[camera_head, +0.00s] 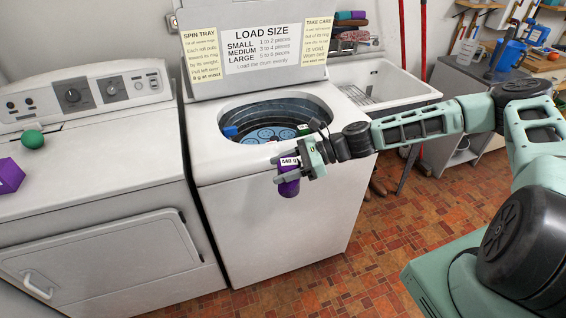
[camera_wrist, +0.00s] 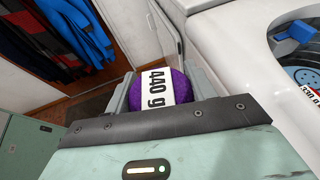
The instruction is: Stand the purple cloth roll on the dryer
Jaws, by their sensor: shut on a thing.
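My gripper (camera_head: 283,169) is shut on the purple cloth roll (camera_head: 289,187), which carries a white label. In the wrist view the roll (camera_wrist: 177,86) shows between the two fingers, its label reading 440 g. The roll hangs in the air in front of the open washer (camera_head: 282,226), above the floor. The dryer (camera_head: 85,200) is the white machine at the left, with a front door and knobs on its back panel.
The washer's drum (camera_head: 268,115) is open, with a blue item (camera_head: 230,131) and a green item inside. A sign about load size stands on the raised lid (camera_head: 255,50). A utility sink (camera_head: 384,84) stands behind. The middle and right of the dryer top are clear.

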